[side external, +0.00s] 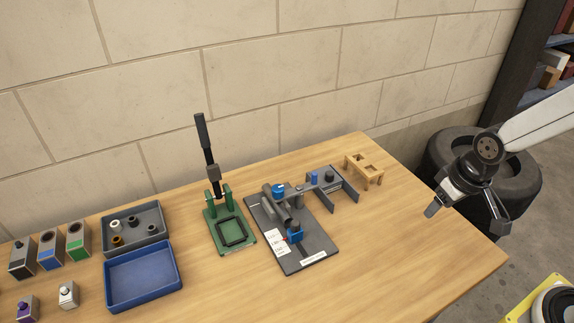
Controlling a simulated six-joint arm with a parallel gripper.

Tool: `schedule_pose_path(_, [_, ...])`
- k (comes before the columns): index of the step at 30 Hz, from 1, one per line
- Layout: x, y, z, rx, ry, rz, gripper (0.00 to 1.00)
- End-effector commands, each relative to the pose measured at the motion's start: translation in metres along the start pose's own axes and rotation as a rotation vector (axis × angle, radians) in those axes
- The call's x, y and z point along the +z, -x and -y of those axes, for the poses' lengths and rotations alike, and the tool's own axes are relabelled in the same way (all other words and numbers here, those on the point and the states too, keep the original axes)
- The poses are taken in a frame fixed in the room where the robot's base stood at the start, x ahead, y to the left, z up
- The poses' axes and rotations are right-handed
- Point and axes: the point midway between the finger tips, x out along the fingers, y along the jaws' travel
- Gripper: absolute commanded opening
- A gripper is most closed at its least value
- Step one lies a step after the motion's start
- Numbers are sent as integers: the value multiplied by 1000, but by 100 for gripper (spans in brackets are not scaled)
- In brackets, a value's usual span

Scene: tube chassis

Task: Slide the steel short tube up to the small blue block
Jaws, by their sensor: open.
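On the dark grey fixture plate (318,250), a grey tube-like piece (281,213) lies slanted; it may be the steel short tube, but it is too small to be sure. A blue block-like part (295,235) sits at its lower right end; I cannot tell whether they touch. A smaller blue piece (314,178) stands on the grey rail behind, and a round blue part (278,190) is at the plate's upper edge. My gripper (434,209) is at the right, above the table's right side, well away from the fixture. It is open and nothing shows in it.
A green press (230,236) with an upright black lever stands left of the fixture. A grey tray (158,246) with small rings, a blue tray (145,275) and several boxes are further left. A wooden stand (363,168) is behind right. The table's front right is clear.

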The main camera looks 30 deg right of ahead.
Motion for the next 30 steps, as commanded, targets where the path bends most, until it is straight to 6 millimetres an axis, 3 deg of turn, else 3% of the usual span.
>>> schedule_pose_path(5, [0, 0, 0, 0, 0, 0, 66])
schedule_pose_path(7, [0, 0, 0, 0, 0, 0, 77])
schedule_pose_path(14, [-11, -1, 2, -5, -4, 4, 77])
schedule_pose_path(20, [-46, -6, 11, -21, -16, 20, 77])
schedule_pose_path(30, [-131, -23, 43, -77, -44, 62, 77])
